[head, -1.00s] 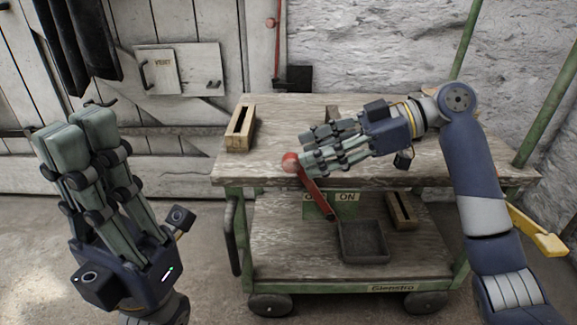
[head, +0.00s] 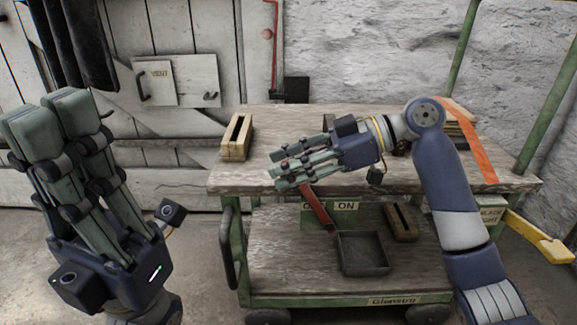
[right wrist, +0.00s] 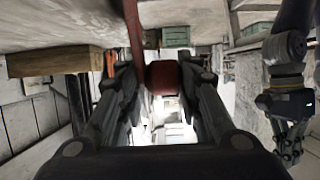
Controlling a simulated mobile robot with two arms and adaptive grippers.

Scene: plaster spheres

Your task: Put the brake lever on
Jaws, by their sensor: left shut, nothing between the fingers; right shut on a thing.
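The brake lever (head: 318,208) is a red bar on the trolley's front. It leans up and to the left, crossing a green plate (head: 347,221) with an ON label on the right and a partly covered label on the left. My right gripper (head: 279,171) is shut on the lever's red ball knob, which its fingers mostly hide in the head view. In the right wrist view the knob (right wrist: 162,78) sits between the two fingers, with the red bar (right wrist: 134,30) rising beside it. My left gripper (head: 48,114) is shut and empty, raised left of the trolley.
The trolley's wooden top (head: 240,178) carries a slotted wooden block (head: 236,138) and an orange strip (head: 475,142). The lower shelf holds a dark tray (head: 363,253) and another slotted block (head: 401,222). A yellow handle (head: 540,239) sticks out at right. Open floor lies left.

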